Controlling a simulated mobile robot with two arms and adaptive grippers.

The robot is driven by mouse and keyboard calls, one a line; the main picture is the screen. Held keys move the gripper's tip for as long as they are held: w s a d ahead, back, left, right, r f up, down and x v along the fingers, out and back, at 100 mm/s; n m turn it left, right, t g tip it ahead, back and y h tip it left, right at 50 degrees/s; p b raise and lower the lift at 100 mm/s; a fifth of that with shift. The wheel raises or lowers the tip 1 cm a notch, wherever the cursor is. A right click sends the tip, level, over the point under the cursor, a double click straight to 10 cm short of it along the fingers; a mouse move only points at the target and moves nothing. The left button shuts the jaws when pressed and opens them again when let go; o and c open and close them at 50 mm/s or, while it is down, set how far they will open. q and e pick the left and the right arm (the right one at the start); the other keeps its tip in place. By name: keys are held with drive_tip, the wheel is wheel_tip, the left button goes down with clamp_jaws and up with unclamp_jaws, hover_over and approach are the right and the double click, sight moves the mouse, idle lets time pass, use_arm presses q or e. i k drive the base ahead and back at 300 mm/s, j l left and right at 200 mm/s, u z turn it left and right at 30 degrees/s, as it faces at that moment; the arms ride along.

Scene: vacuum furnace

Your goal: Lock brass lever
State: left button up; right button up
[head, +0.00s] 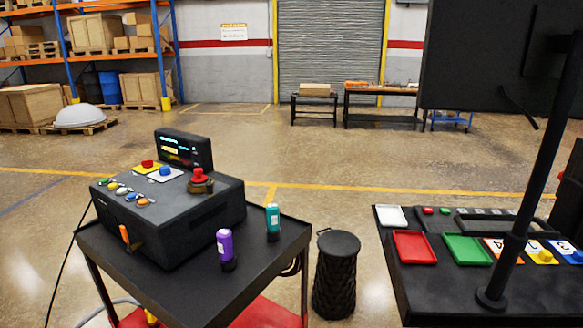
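A black control box (175,212) with a small lit screen (180,151) stands on a black-topped cart (190,285). On its top right is a red knob (199,174) on a brownish, brass-like base (200,186). An orange handle (125,234) stands upright at the box's front left face. Several coloured buttons (128,191) run along the front edge, with a red button (147,164) and a blue button (165,171) behind them. I cannot clearly make out a brass lever or tell its position. Neither of my grippers is in view.
A purple-topped bottle (225,245) and a teal-topped bottle (273,220) stand on the cart's right side. A black bin (337,272) stands between the cart and a dark table (410,280) with coloured trays and a pole. Open floor lies behind.

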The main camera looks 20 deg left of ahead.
sight(208, 188)
drive_tip(key=u, duration=1.35)
